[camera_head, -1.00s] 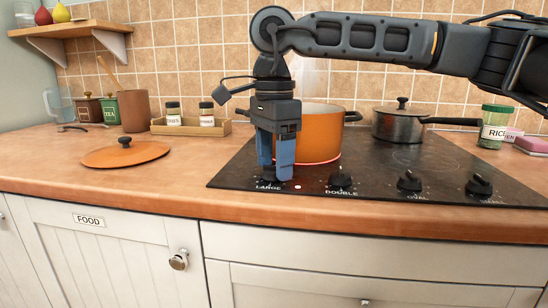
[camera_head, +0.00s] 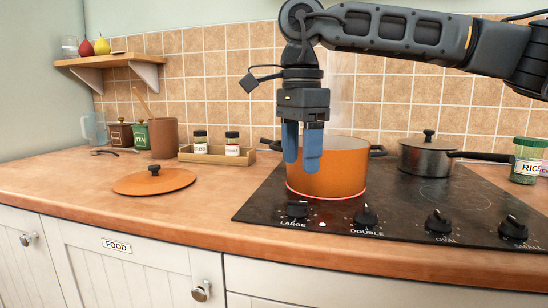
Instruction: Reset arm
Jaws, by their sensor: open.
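My gripper (camera_head: 301,158) hangs from my arm with its blue fingers pointing down. It is open, with nothing seen between the fingers. It is in front of the orange pot (camera_head: 340,172) in the picture and hides part of its left side. The pot stands on the front left burner of the black cooktop (camera_head: 400,215), inside a glowing red ring. The LARGE knob (camera_head: 297,209) is below the fingers in the picture, and the fingertips are apart from it.
An orange lid (camera_head: 153,182) lies on the counter at left. A spice rack (camera_head: 215,155) with jars, a brown utensil pot (camera_head: 164,138) and canisters stand behind. Counter around the lid is clear.

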